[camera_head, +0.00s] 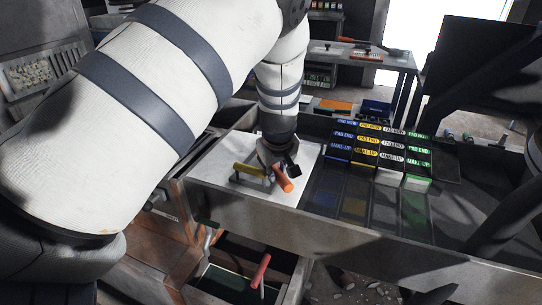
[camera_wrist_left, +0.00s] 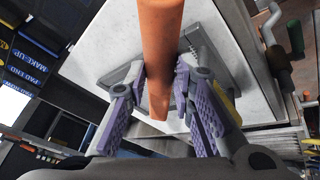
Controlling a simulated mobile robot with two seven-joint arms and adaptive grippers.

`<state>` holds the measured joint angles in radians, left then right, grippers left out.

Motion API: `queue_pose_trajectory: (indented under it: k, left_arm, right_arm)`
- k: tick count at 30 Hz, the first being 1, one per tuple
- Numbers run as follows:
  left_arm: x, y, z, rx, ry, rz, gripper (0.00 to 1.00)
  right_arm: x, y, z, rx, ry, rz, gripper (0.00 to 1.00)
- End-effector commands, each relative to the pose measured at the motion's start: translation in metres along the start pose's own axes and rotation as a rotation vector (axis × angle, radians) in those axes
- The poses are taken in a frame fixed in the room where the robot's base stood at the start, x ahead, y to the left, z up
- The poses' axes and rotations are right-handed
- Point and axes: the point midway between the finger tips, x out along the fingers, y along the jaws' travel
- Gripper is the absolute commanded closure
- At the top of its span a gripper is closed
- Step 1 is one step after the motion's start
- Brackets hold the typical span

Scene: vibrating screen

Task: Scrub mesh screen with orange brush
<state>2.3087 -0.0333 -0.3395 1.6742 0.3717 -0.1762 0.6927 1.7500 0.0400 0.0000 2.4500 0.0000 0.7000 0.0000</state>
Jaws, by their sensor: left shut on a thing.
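My left gripper (camera_head: 278,158) reaches down over a white panel (camera_head: 217,162) set in the near left of a grey metal frame. It is shut on the orange brush (camera_head: 283,178), holding it by the orange handle. In the left wrist view the handle (camera_wrist_left: 162,45) passes between the purple-padded fingers (camera_wrist_left: 160,88). The brush's bristles cannot be made out. A grey tool (camera_wrist_left: 205,50) lies on the white panel behind the handle. I cannot pick out the mesh screen for sure. My right gripper is not in view.
A yellow-handled tool (camera_head: 249,170) lies on the panel beside the gripper. Labelled coloured blocks (camera_head: 378,145) stand in rows to the right. Below the frame's front wall (camera_head: 330,235), an open box holds a red-handled tool (camera_head: 261,270). A side table (camera_head: 350,55) stands at the back.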

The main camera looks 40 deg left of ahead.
Motion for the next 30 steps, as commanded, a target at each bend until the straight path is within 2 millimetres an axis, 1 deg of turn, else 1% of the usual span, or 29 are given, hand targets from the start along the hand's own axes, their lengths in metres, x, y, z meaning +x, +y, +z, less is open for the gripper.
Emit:
queue_pose_trajectory:
  k: [2,10,14,30]
  left_arm:
    - [-0.003,0.001,-0.002,0.000,0.002,0.002,1.00]
    - [-0.035,0.009,-0.016,-0.001,0.005,0.005,1.00]
    - [-0.045,0.011,-0.020,-0.001,0.004,0.005,1.00]
    - [-0.047,0.011,-0.021,-0.001,0.004,0.004,1.00]
  right_arm:
    - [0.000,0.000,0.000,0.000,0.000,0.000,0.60]
    - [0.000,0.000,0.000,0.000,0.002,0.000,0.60]
    - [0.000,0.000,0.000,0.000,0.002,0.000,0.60]
    - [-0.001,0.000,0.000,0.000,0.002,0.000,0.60]
